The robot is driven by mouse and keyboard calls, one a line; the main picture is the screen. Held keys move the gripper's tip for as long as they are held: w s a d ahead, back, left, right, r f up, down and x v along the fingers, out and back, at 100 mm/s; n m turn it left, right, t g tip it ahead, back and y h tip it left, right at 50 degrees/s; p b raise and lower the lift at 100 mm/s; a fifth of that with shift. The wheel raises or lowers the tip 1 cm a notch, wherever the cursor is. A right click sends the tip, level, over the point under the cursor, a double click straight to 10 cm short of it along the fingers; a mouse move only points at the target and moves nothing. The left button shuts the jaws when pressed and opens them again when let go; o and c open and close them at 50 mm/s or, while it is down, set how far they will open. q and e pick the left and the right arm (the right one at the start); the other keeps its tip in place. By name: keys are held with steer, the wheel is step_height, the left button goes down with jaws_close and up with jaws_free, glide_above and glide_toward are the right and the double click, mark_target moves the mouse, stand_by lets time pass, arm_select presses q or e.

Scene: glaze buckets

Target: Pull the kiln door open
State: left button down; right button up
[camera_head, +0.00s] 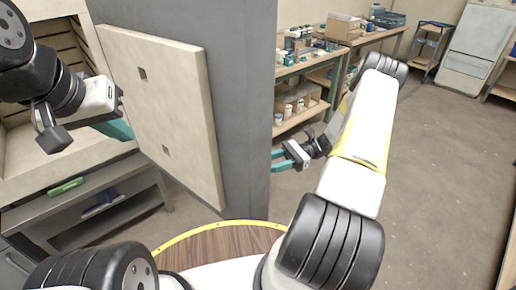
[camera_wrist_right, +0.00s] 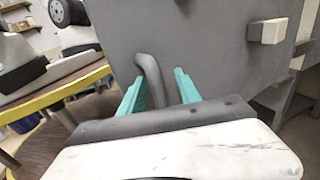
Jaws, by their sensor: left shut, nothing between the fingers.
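The kiln door (camera_head: 232,120) is a grey slab with a thick beige lining block. It stands swung out from the kiln (camera_head: 70,150), whose beige chamber shows at the left. In the right wrist view a bent grey bar handle (camera_wrist_right: 151,78) stands out from the door's grey outer face (camera_wrist_right: 215,60). My right gripper (camera_head: 280,156) is open beside the door's outer side. Its teal fingers (camera_wrist_right: 158,85) lie either side of the handle with gaps showing; the handle is hidden in the head view. My left gripper (camera_head: 122,130) is shut and empty, in front of the lining.
A pale block (camera_wrist_right: 268,32) sticks out from the door's outer face. A workbench (camera_head: 312,62) with jars and boxes stands at the back. A green-handled item (camera_head: 66,187) lies below the chamber. The floor (camera_head: 430,160) on the right is clear.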

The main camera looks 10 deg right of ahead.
steer(key=w+d, duration=0.1)
steer(key=d, duration=0.6)
steer(key=shift+w+d, duration=0.3)
steer(key=shift+d, duration=0.05)
